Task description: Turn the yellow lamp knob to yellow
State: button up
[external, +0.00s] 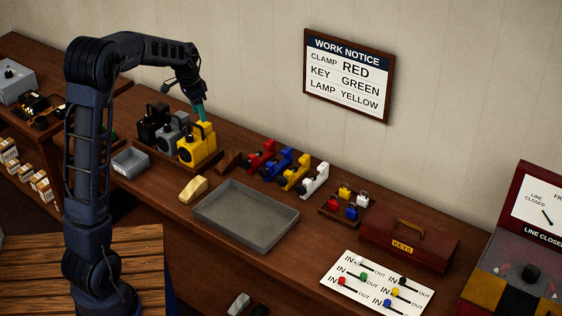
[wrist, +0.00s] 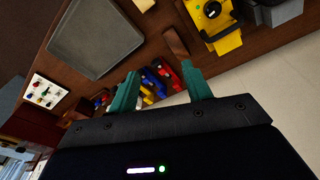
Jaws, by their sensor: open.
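The yellow lamp (external: 204,147) stands at the right end of a row of lamps, next to a grey one and a black one. In the wrist view the yellow lamp (wrist: 228,41) is at the top right, with a round dark knob (wrist: 212,10) near the frame's top edge. The knob's setting is too small to read. My gripper (external: 200,111) appears above and behind the yellow lamp in the external view, partly hidden. In the wrist view my gripper (wrist: 162,86) has its teal fingers wide apart, with nothing held; the lamp lies outside them.
The work notice (external: 347,76) on the wall reads clamp red, key green, lamp yellow. The grey lamp (external: 174,137) is close beside the yellow one.

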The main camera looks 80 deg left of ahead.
jog(key=w+d+r+m+t, duration=0.1)
jog(key=d+r, duration=0.1)
jog(key=d, duration=0.4)
jog(key=w+d+r+m+t, duration=0.1)
jog(key=w+d+r, duration=0.1)
jog(key=d, duration=0.5)
jog(key=shift+w+d+m, duration=0.2)
jog(key=shift+w+m, duration=0.05)
jog(key=shift+m, duration=0.15)
jog(key=d+r+m, duration=0.1)
jog(key=d+r, duration=0.2)
jog(key=d, duration=0.9)
jog(key=d+r, duration=0.2)
jog(key=d, duration=1)
jog(key=s+d, duration=0.6)
jog(key=d, duration=0.3)
jog(key=s+d+f, duration=0.1)
jog(key=s+d, duration=0.5)
jog(key=d, duration=0.3)
jog(key=shift+s+f+t, duration=0.2)
jog(key=shift+t, duration=0.2)
